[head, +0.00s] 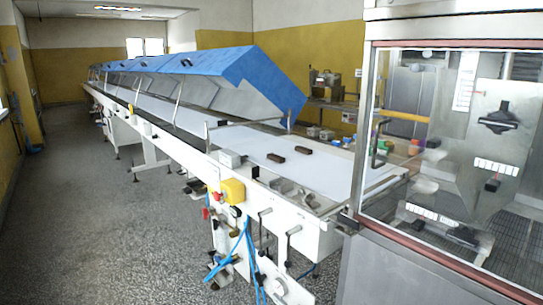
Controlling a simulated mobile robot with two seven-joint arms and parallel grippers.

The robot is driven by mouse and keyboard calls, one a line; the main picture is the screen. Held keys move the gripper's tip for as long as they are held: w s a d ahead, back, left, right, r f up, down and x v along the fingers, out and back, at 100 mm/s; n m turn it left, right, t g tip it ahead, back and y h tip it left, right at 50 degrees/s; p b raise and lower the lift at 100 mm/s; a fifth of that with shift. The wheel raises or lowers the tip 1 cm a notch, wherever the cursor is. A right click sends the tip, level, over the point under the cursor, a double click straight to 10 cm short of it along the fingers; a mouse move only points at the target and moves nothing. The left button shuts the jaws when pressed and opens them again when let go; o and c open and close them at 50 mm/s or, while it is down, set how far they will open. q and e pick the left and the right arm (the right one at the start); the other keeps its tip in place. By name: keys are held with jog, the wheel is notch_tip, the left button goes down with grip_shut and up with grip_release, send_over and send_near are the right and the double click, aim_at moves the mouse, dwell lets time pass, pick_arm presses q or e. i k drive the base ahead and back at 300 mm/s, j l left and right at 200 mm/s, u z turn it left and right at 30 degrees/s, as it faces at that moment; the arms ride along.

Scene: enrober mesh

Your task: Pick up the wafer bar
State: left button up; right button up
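Two dark brown bars, which look like wafer bars, lie on the white conveyor belt (232,147) in the middle of the head view. One wafer bar (276,158) lies nearer and to the left. The other wafer bar (304,150) lies a little further right. They are apart and flat on the belt. Neither of my grippers shows in the view.
A raised blue cover (215,65) hangs over the belt further back. A glass-sided machine (455,150) stands close on the right. A yellow box (233,190) and blue hoses (240,250) are on the conveyor's near side. The speckled floor (110,220) at left is clear.

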aim_at(277, 158)
jog(key=i+j, duration=0.35)
jog(key=j, duration=0.2)
jog(key=i+j, duration=0.4)
jog(key=j, duration=0.15)
jog(key=i+j, duration=0.35)
jog(key=j, duration=0.25)
jog(key=u, duration=0.05)
